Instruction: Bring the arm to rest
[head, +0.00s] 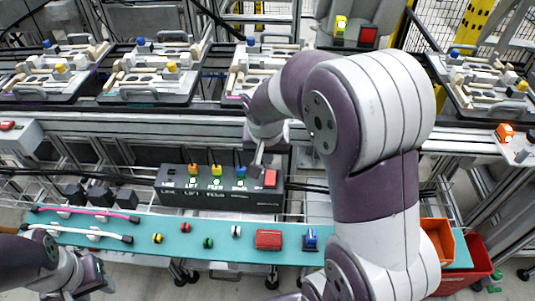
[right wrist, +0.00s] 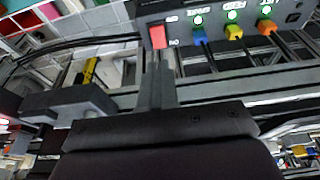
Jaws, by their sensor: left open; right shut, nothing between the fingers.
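My right arm reaches over the green shelf from the right in the head view. Its gripper (head: 258,165) is shut and empty, pointing down beside the red rocker switch (head: 270,178) at the right end of a dark control box (head: 225,200). In the right wrist view the closed fingers (right wrist: 155,65) end just below the red switch (right wrist: 158,37) in the picture; I cannot tell whether they touch it. My left gripper (head: 88,278) is open at the lower left corner, near the front edge of the shelf, and partly out of view.
The green shelf (head: 180,250) holds cables, small round parts, a red block (head: 268,239) and a blue part (head: 311,238). An orange bin (head: 438,240) stands right. Pallets with fixtures (head: 150,75) line the conveyor behind.

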